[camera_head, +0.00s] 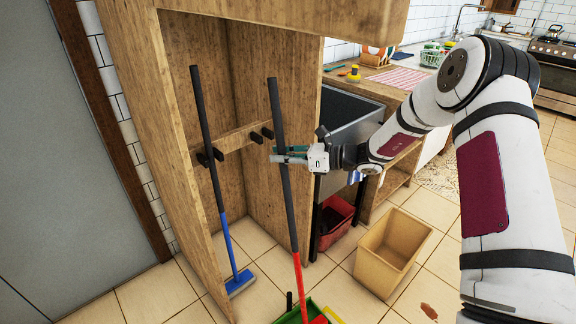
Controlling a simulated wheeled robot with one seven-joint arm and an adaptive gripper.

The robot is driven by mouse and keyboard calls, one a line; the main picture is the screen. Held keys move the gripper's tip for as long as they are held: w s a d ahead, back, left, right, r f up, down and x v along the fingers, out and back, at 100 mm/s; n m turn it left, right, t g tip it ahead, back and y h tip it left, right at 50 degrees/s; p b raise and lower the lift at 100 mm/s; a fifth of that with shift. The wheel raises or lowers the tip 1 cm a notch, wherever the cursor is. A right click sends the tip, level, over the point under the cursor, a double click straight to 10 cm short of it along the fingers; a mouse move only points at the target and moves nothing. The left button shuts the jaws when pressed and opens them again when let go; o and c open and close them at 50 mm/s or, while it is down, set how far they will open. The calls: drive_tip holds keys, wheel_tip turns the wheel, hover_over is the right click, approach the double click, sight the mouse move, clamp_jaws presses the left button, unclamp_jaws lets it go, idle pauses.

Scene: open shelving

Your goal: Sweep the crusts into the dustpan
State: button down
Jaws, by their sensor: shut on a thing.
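My gripper (278,154) is shut on the black upper handle of a long-handled tool (280,120) with a red lower shaft, in front of the wooden cupboard. The tool stands nearly upright, leaning slightly; its lower end meets a red part at the bottom edge, partly cut off. A green piece with a yellow edge, which looks like the dustpan (291,318), lies on the floor there, also cut off. A reddish-brown piece (428,311), perhaps a crust, lies on the tiles to the right.
A blue broom (226,240) hangs or stands inside the wooden cupboard (178,150) on black clips. A tan bin (393,248) and a red crate (335,222) stand near the sink unit. Tiled floor is open at lower right.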

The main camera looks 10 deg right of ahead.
sight(276, 133)
wheel_tip(276, 133, up, 6)
drive_tip(key=w+a+p, duration=0.1)
drive_tip(key=w, duration=0.1)
drive_tip(key=shift+w+a+p, duration=0.2)
drive_tip(key=shift+w+p, duration=0.05)
drive_tip(key=shift+p, duration=0.1)
idle(0.4)
drive_tip(key=shift+r, duration=0.1)
drive_tip(key=shift+d, duration=0.15)
idle(0.9)
